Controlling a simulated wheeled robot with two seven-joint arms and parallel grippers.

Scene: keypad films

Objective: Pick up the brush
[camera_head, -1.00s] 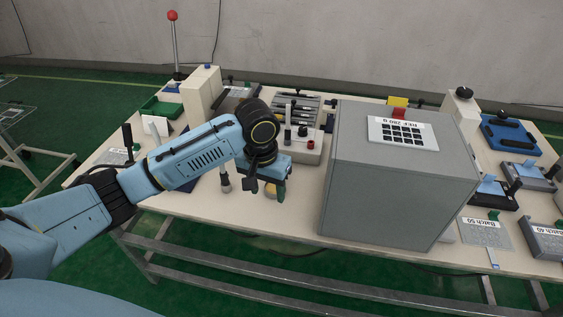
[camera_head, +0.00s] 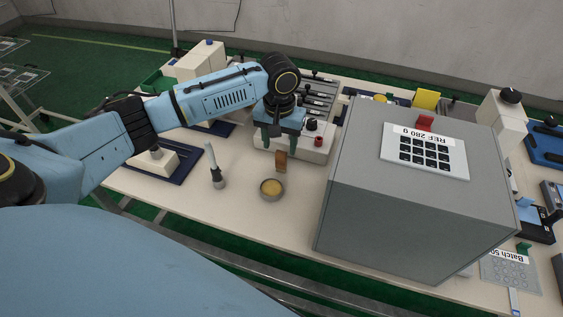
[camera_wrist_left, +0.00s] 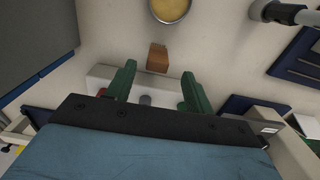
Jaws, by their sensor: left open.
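A brown, wood-coloured upright piece (camera_head: 281,161) stands on the table just behind a small round bowl; it may be the brush, but no bristles show. It also appears in the left wrist view (camera_wrist_left: 157,58), lined up with the gap between the fingertips and just beyond them. My left gripper (camera_head: 283,141) is open, with green fingers pointing down above this piece; nothing shows between them. The fingers also show in the left wrist view (camera_wrist_left: 158,75). A slim pale-tipped tool (camera_head: 214,166) stands in a dark round base to the left. My right gripper is out of view.
The bowl (camera_head: 271,189) with yellow contents sits near the table's front edge. A large grey box (camera_head: 400,215) with a keypad sheet (camera_head: 424,150) stands close on the right. A pale device (camera_head: 318,148) with knobs is behind the gripper. Bare tabletop lies around the slim tool.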

